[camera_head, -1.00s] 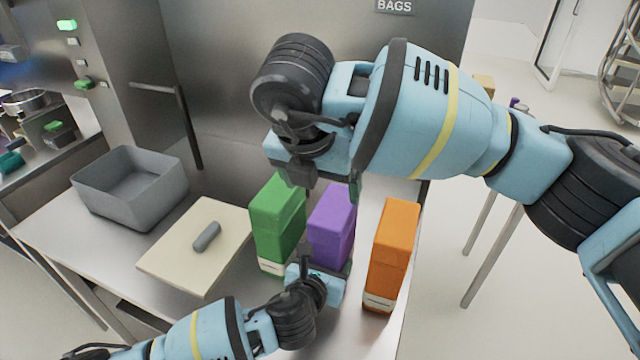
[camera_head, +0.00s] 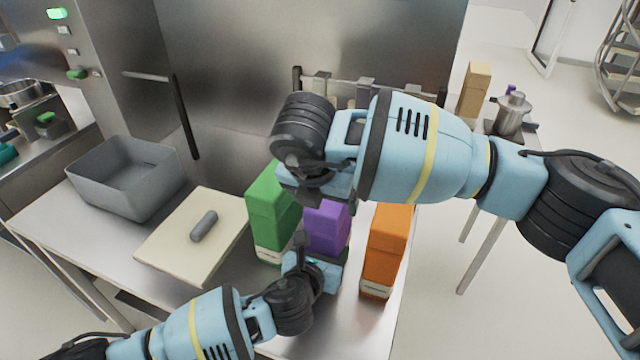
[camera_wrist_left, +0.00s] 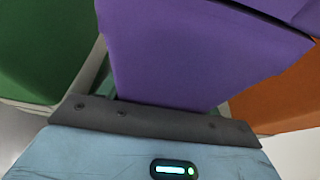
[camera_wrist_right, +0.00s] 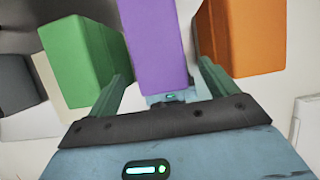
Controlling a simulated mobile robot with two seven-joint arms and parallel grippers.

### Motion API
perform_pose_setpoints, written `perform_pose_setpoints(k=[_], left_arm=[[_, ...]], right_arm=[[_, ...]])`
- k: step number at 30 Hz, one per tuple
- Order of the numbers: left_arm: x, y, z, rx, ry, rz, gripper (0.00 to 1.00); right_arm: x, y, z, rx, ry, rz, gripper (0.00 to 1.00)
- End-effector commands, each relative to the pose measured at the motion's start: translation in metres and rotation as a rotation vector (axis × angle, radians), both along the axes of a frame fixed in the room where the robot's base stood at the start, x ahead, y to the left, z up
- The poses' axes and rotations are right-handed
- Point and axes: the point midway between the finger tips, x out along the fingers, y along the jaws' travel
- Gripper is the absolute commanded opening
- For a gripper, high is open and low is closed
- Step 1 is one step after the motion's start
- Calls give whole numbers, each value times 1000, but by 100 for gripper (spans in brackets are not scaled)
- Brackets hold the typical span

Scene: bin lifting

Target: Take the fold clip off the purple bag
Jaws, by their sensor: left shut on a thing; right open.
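The purple bag (camera_head: 327,228) stands upright between the green bag (camera_head: 273,215) and the orange bag (camera_head: 386,250). My left gripper (camera_head: 318,268) is shut on its lower front; in the left wrist view the purple bag (camera_wrist_left: 200,55) fills the space between the fingers. My right gripper (camera_head: 320,198) is open, pointing down over the bag's top and partly hiding it. In the right wrist view the purple bag (camera_wrist_right: 155,45) lies between the spread fingers. A thin dark line crosses its upper part in the left wrist view; I cannot tell whether it is the fold clip.
A cream board (camera_head: 165,250) with a grey cylinder (camera_head: 204,226) lies left of the bags. A grey bin (camera_head: 125,180) stands farther left. Behind, a rail (camera_head: 385,87) carries several grey pieces. A metal pot (camera_head: 512,115) and tan box (camera_head: 474,88) stand at back right.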

Motion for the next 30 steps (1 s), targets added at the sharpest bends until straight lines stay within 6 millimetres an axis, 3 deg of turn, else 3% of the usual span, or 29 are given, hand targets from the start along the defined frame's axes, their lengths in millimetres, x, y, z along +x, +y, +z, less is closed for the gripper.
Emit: perform_pose_setpoints(k=[7, 19, 30], left_arm=[[0, 0, -1, 2, 1, 1, 23], [0, 0, -1, 2, 1, 1, 23], [0, 0, -1, 2, 1, 1, 23]], right_arm=[[9, -3, -24, -1, 0, -1, 85], [11, -4, -28, 0, 0, 0, 84], [11, -4, -28, 0, 0, 0, 36]])
